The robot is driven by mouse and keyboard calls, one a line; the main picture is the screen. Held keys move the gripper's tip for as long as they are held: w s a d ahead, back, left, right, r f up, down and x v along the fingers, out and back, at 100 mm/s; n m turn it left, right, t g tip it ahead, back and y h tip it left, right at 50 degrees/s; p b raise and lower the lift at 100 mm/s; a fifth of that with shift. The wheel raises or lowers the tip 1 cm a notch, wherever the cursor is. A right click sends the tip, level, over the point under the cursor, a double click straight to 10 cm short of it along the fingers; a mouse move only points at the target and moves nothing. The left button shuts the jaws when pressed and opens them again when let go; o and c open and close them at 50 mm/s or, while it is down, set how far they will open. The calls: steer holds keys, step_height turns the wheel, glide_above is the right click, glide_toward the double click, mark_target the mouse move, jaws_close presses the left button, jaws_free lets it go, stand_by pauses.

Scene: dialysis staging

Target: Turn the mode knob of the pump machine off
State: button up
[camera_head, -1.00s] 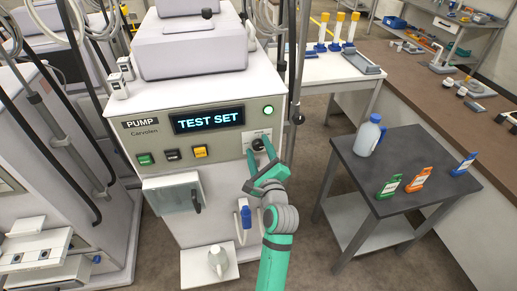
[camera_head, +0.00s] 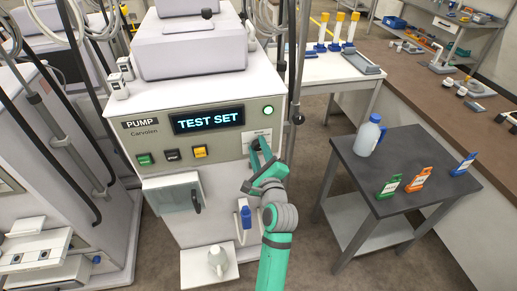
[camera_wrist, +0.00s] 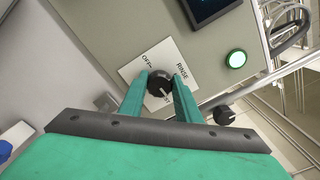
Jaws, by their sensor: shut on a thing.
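The pump machine (camera_head: 218,147) stands in front of me, and its display (camera_head: 208,117) reads TEST SET. The mode knob (camera_wrist: 157,84) is a small black dial on a white label plate (camera_wrist: 134,73) at the panel's right. OFF is at the upper left and RINSE at the right in the wrist view; another label is partly covered. The knob's white mark points down in that view, away from OFF. My green gripper (camera_head: 260,146) is shut on the knob, with one finger on each side (camera_wrist: 161,80). In the head view the fingers hide the knob.
A round green light (camera_head: 268,110) glows above the knob. Green, black and yellow buttons (camera_head: 172,155) line the panel's left. A dark side table (camera_head: 345,172) with a jug and several small packs stands at the right. A pole (camera_head: 296,70) rises close to the panel's right edge.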

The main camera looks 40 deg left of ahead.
steer(key=n, duration=0.5)
steer(key=shift+f, duration=0.2)
steer(key=n, duration=0.4)
steer(key=shift+d+f, duration=0.1)
steer(key=n, duration=0.9)
steer(key=shift+w+f+n, duration=0.1)
steer(key=shift+f+n, duration=0.05)
steer(key=shift+n, duration=0.15)
steer(key=n, duration=0.8)
steer(key=shift+w+d, duration=0.1)
steer(key=n, duration=0.4)
steer(key=shift+n, duration=2.2)
